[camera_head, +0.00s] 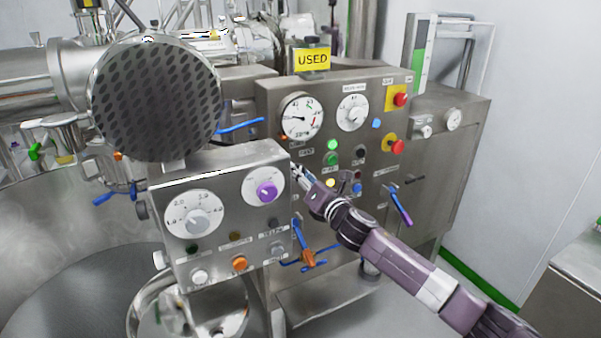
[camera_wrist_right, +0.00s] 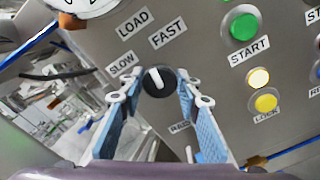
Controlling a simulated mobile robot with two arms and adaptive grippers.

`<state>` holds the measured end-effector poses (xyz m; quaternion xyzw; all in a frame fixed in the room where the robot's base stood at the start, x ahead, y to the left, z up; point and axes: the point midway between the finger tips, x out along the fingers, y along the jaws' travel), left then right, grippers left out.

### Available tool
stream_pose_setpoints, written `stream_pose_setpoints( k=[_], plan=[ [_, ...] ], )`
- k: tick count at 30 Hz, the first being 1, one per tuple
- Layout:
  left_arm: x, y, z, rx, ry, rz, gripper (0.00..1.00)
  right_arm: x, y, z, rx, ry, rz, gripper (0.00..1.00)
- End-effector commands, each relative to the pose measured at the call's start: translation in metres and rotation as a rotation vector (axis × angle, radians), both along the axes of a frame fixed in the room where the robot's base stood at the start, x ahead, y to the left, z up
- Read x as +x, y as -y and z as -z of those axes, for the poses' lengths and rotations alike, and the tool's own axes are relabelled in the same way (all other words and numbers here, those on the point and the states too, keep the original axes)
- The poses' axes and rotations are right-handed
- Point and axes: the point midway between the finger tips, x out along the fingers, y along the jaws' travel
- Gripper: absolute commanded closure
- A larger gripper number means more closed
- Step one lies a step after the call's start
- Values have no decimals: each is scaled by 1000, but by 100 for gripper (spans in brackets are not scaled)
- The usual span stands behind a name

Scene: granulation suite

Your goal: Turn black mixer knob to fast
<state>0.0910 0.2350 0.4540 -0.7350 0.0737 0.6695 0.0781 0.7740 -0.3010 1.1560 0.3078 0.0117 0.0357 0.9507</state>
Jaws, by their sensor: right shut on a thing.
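The black mixer knob (camera_wrist_right: 158,81) is a small round knob with a white pointer mark, on the grey panel in the right wrist view. The mark leans toward the upper left, roughly between the SLOW label (camera_wrist_right: 122,64) and the FAST label (camera_wrist_right: 168,32). My right gripper (camera_wrist_right: 156,92) has its blue-padded fingers on both sides of the knob and is shut on it. In the head view my right gripper (camera_head: 299,174) reaches the panel beside the front control box, and I cannot make out the knob there. My left gripper is not in view.
A green START button (camera_wrist_right: 243,25) and yellow buttons sit right of the knob in the wrist view. The front control box (camera_head: 222,228) with a purple knob (camera_head: 266,191) stands close left of my right gripper. Red emergency buttons (camera_head: 400,99) are on the panel's right side.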

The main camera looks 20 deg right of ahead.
Motion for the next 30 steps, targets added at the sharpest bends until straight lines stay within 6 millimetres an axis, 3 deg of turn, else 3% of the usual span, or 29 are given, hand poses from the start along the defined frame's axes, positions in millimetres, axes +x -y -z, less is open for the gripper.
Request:
stream_pose_setpoints(
  k=[15, 30],
  plan=[
    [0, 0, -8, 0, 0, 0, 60, 0, 2, 0, 447, -33, 2, 93],
    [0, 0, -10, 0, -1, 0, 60, 0, 2, 1, 635, -47, 2, 93]
  ],
)
